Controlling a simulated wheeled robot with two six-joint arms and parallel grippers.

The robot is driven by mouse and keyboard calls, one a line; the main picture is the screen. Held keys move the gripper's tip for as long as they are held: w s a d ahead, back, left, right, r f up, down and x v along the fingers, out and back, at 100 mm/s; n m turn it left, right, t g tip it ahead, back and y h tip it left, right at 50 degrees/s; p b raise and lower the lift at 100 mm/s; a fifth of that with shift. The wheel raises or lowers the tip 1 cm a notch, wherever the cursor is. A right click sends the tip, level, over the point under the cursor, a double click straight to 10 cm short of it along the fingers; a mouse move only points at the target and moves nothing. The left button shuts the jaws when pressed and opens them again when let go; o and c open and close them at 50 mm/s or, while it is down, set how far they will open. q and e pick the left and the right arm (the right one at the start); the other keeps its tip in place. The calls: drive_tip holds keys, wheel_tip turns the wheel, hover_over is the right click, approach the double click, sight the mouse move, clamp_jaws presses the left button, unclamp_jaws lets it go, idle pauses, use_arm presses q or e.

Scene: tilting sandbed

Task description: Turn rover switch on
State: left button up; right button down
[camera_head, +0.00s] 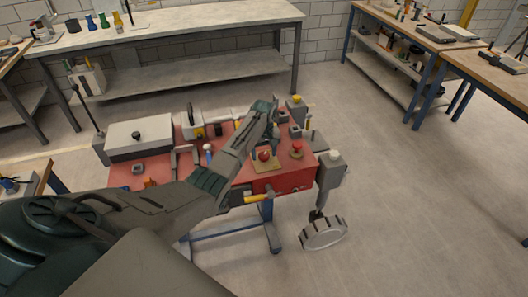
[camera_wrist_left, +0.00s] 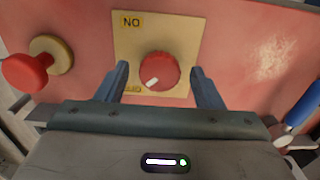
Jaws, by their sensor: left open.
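The rover switch is a round red knob (camera_wrist_left: 159,72) with a white mark, set on a cream plate (camera_wrist_left: 183,28). In the left wrist view an "ON" label shows upside down at the plate's top left. The white mark points to the lower left, towards a second, partly hidden label. My left gripper (camera_wrist_left: 160,76) is open, with one finger on each side of the knob and gaps showing between fingers and knob. In the head view the knob (camera_head: 264,155) and plate (camera_head: 266,165) sit on the red rover deck, below my left arm's bend. My right gripper is not in view.
A red mushroom button (camera_wrist_left: 26,73) stands beside the plate; it also shows in the head view (camera_head: 297,147). A blue-and-white lever (camera_wrist_left: 300,112) is on the other side. A grey box (camera_head: 138,138) covers the deck's left part. Benches stand behind; open floor lies right.

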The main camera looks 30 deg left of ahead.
use_arm(q)
drive_tip(key=c, duration=1)
drive_tip(key=shift+o, duration=0.2)
